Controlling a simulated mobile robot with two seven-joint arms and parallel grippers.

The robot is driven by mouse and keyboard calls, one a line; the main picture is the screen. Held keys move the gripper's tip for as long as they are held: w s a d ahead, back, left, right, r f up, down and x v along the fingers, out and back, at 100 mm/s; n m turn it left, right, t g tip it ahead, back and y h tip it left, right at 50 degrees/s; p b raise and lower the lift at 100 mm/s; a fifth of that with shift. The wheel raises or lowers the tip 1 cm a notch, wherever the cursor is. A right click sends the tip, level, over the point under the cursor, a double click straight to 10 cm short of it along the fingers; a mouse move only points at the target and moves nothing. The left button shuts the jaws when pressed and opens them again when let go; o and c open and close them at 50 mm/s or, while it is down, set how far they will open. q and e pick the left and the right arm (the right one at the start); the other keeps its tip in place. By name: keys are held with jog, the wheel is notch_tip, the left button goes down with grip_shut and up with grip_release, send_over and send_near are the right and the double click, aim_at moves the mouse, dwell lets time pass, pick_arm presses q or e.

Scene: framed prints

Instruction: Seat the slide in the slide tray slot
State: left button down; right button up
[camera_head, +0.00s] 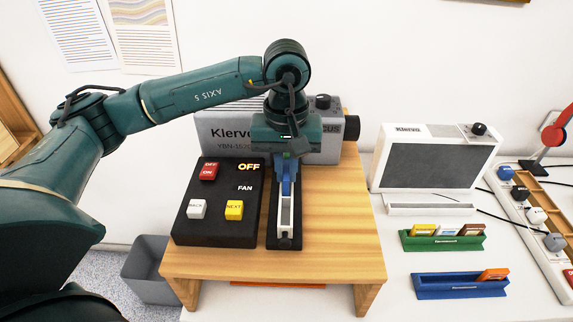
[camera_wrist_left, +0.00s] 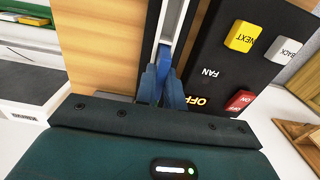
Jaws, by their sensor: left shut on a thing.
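My left gripper (camera_head: 286,178) comes down over the back part of the slide tray (camera_head: 285,225), a long pale channel on a black base. In the left wrist view, the fingers of the left gripper (camera_wrist_left: 162,78) are shut on a narrow blue piece (camera_wrist_left: 164,56), which looks like the slide. It stands in line with the tray's channel (camera_wrist_left: 172,22). The fingers hide its lower part, so I cannot tell whether it is in the slot or just above it. My right gripper is not in view.
Left of the tray is a black control box (camera_head: 216,222) with red, white and yellow buttons. A grey projector (camera_head: 215,130) stands behind, on the wooden stand (camera_head: 335,240). To the right are a screen (camera_head: 432,163), a green rack (camera_head: 445,243) with several slides and a blue rack (camera_head: 455,289).

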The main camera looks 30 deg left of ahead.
aim_at(286, 170)
pick_arm(q)
jog(key=shift+f, duration=0.1)
jog(key=c, duration=1.5)
grip_release()
notch_tip(286, 170, up, 12)
jog(key=b, duration=0.1)
